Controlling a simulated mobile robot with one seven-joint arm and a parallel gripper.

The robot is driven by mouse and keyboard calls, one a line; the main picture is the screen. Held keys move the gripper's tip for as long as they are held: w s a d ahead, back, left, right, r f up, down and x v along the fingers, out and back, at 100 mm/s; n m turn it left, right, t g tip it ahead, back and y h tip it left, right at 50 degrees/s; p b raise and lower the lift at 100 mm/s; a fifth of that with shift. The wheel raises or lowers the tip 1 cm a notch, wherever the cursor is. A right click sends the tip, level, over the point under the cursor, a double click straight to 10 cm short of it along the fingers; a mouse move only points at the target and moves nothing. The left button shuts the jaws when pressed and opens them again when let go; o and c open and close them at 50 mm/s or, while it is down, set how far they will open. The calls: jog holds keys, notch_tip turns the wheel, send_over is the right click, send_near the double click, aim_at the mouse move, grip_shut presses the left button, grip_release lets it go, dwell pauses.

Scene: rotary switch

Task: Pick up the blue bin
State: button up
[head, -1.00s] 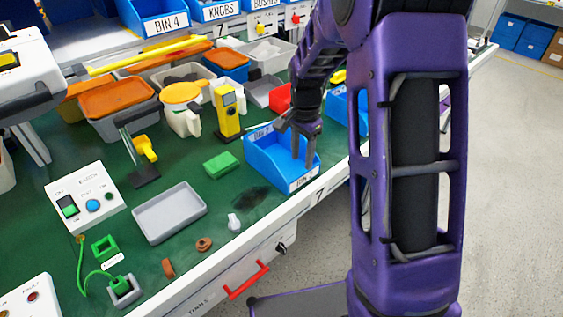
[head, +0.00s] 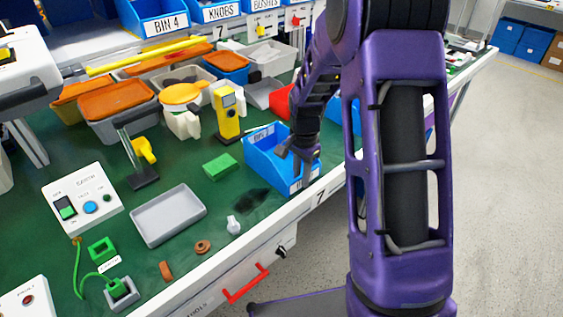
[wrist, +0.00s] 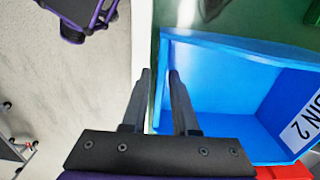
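The blue bin (head: 262,160) is an open box with BIN 2 labels, standing upright on the green bench top near its front edge. My gripper (head: 299,174) is at its right front side, pointing down, and hides part of the bin. In the wrist view the bin (wrist: 215,90) fills the right side. My gripper (wrist: 160,73) is open there, with one finger over the bin's inside and the other outside it. A bin wall runs between the fingers. I cannot tell whether either finger touches it.
A green block (head: 220,166) and a grey tray (head: 168,216) lie left of the bin. A yellow meter (head: 228,112) stands behind it. A red bin (head: 282,103) and another blue bin are close behind and to the right, partly hidden by my arm. The bench edge (head: 318,197) is just in front.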

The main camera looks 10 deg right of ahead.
grip_shut()
dwell(1.1)
